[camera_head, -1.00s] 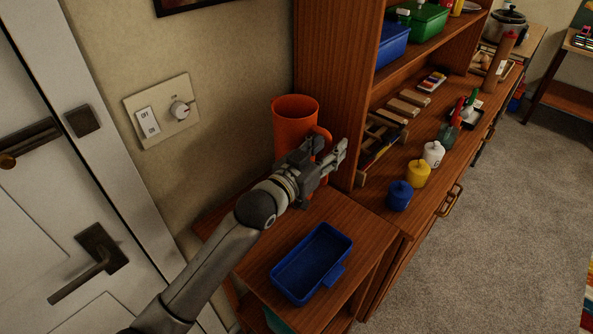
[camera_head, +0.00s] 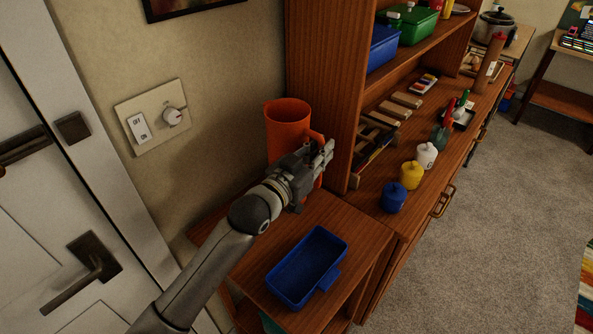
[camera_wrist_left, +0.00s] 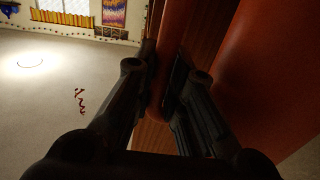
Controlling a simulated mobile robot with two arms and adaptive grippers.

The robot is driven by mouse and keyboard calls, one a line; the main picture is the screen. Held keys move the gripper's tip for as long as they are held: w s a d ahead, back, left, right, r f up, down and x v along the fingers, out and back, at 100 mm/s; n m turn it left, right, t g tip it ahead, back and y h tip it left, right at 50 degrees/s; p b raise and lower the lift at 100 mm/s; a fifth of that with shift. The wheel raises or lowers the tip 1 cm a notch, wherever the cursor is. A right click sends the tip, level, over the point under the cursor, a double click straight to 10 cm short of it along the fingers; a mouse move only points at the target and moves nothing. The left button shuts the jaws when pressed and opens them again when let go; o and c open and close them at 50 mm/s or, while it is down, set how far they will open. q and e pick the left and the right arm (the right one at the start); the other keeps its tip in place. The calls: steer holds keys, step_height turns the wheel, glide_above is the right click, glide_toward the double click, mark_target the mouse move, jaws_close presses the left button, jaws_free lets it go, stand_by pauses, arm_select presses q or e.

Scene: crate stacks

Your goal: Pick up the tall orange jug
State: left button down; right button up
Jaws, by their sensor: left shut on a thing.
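The tall orange jug (camera_head: 287,120) stands upright at the back of the low wooden cabinet, beside the tall shelf. My left gripper (camera_head: 322,154) is in front of it, shut on its handle, and covers part of the handle and the jug's lower body. In the left wrist view the jug (camera_wrist_left: 265,75) fills the right side, and the fingers (camera_wrist_left: 160,85) close around an orange strip of the handle. I cannot tell whether the jug's base touches the cabinet top. My right gripper is not in view.
A blue open tray (camera_head: 307,267) lies on the cabinet top (camera_head: 335,217) in front of the jug. Blue, yellow and white small jars (camera_head: 411,175) stand on the counter to the right. The wall and light switch (camera_head: 152,117) are close on the left.

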arm_select(q)
steer(key=shift+r, duration=0.3)
steer(key=shift+r+b, duration=0.4)
steer(key=shift+r, duration=0.35)
steer(key=s+d+r+b, duration=0.1)
steer(key=s+r+b, duration=0.1)
steer(key=s+r, duration=0.9)
steer(key=shift+s+b, duration=0.3)
steer(key=shift+s, duration=1.2)
steer(key=shift+r, duration=0.1)
